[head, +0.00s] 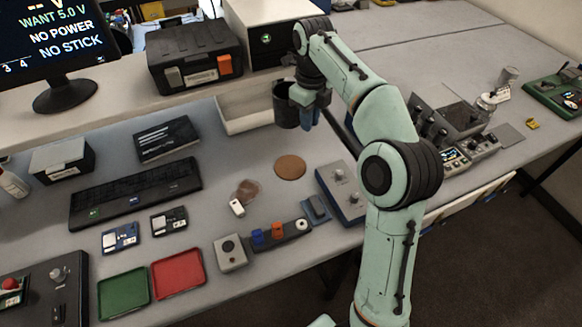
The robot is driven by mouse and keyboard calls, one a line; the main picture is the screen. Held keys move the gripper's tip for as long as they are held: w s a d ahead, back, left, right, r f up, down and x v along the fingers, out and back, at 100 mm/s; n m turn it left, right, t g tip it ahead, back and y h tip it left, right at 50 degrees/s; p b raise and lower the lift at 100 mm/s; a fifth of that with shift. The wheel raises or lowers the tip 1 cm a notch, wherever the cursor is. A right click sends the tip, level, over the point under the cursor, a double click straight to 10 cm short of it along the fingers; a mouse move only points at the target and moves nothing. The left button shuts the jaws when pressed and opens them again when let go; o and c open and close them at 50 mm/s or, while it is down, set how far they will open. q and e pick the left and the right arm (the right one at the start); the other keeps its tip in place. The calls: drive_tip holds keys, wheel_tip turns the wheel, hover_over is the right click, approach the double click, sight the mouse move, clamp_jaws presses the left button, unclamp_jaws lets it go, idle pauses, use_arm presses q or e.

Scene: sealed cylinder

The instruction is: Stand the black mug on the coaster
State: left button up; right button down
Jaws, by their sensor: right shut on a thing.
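The black mug (284,106) is in my right gripper (303,105), at the upper middle of the head view. The gripper is shut on the mug's right side, and the mug looks upright. It appears in front of a pale open tray, behind the coaster; its exact height is hard to tell. The coaster (290,167), a round brown disc, lies flat and bare on the desk, nearer than the mug. My left gripper does not show.
A pale open tray (240,125) stands just behind the mug. A blue-grey control box (340,190) is right of the coaster. A switch strip (280,236) and a small white object (237,208) lie nearer. A black keyboard (135,193) is at left.

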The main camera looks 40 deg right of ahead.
drive_tip(key=shift+d+f, duration=0.15)
drive_tip(key=shift+f, duration=0.2)
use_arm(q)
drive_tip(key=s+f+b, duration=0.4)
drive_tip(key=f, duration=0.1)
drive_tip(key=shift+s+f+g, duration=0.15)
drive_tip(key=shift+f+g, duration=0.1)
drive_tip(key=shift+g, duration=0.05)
use_arm(e)
drive_tip(key=shift+f, duration=9.55)
drive_tip(key=shift+f, duration=0.1)
drive_tip(key=c, duration=1.5)
unclamp_jaws()
drive_tip(key=shift+f, duration=0.15)
drive_tip(key=shift+o, duration=0.5)
